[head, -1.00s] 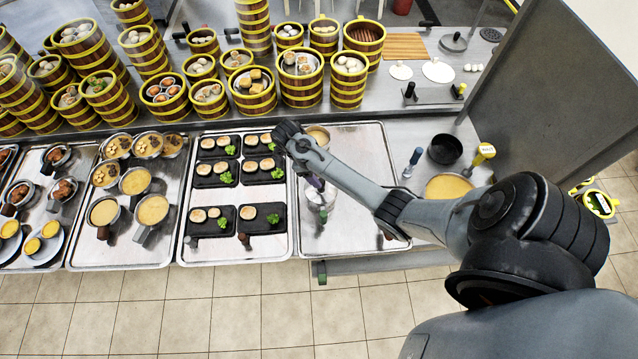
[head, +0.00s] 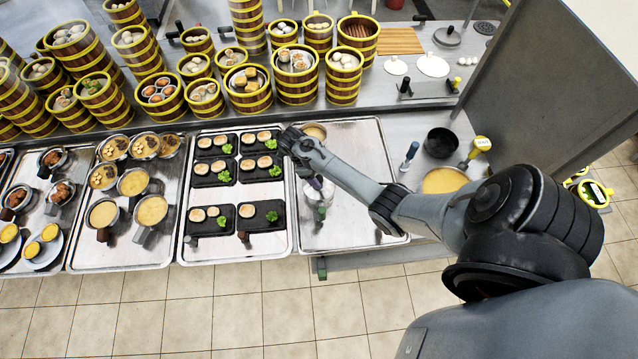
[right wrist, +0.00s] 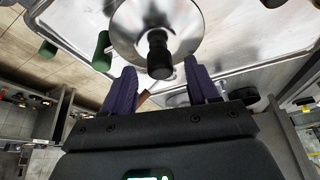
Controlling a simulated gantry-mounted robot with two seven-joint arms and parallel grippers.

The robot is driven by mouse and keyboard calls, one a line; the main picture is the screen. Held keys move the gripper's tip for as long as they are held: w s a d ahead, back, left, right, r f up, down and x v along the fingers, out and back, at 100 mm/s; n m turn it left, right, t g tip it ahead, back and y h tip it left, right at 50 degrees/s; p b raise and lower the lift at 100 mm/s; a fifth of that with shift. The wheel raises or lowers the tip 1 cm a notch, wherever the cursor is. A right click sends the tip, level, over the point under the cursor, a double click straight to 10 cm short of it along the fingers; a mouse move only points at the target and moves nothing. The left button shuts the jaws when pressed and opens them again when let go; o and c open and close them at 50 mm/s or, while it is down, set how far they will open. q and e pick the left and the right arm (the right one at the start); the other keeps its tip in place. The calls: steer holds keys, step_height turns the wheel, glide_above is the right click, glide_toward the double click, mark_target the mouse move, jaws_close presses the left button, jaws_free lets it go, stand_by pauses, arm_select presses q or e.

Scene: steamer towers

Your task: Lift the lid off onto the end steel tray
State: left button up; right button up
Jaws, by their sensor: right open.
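My left gripper is out of view.
A pot with tan contents (head: 314,131) stands at the tray's back left, near my wrist. Black plates (head: 210,217) fill the tray to the left. A black bowl (head: 441,143) and a yellow-filled pot (head: 446,181) stand right. The end tray's right part is clear.

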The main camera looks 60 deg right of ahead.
steer(key=shift+x, duration=1.15)
steer(key=shift+c, duration=0.2)
jaws_close()
